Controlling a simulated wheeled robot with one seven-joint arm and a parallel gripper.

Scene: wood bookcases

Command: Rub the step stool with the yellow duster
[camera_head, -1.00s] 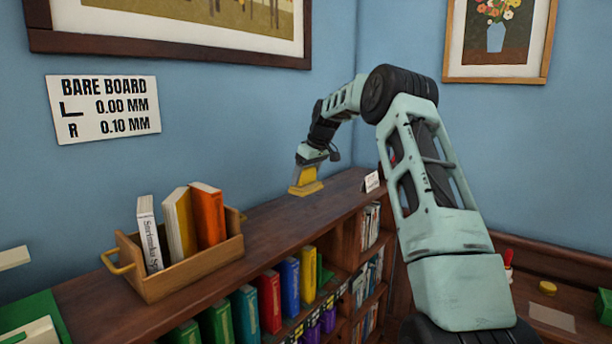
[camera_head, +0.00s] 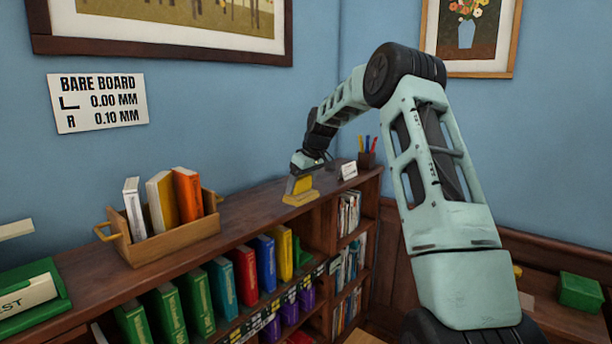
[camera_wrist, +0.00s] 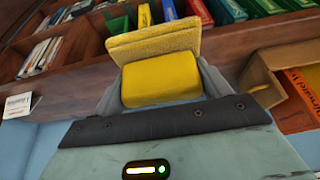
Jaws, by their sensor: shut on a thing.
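The yellow duster (camera_head: 300,193) is at the top of the bookcase, right of the wooden book tray; I cannot tell whether its pad touches the wood. My gripper (camera_head: 304,168) is shut on the duster's block-shaped handle. In the wrist view the handle (camera_wrist: 160,78) sits between my fingers, with the flat yellow pad (camera_wrist: 155,42) beyond it. No step stool is clearly seen; a small light-wood patch (camera_head: 362,338) shows low at the bottom edge, and I cannot tell what it is.
The bookcase top (camera_head: 255,208) carries a wooden tray (camera_head: 180,240) of books, a white card (camera_head: 349,170) and a pen cup (camera_head: 366,159). Coloured books fill the shelf below. A low wooden surface with a green box (camera_head: 581,291) is at right. Blue walls stand behind.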

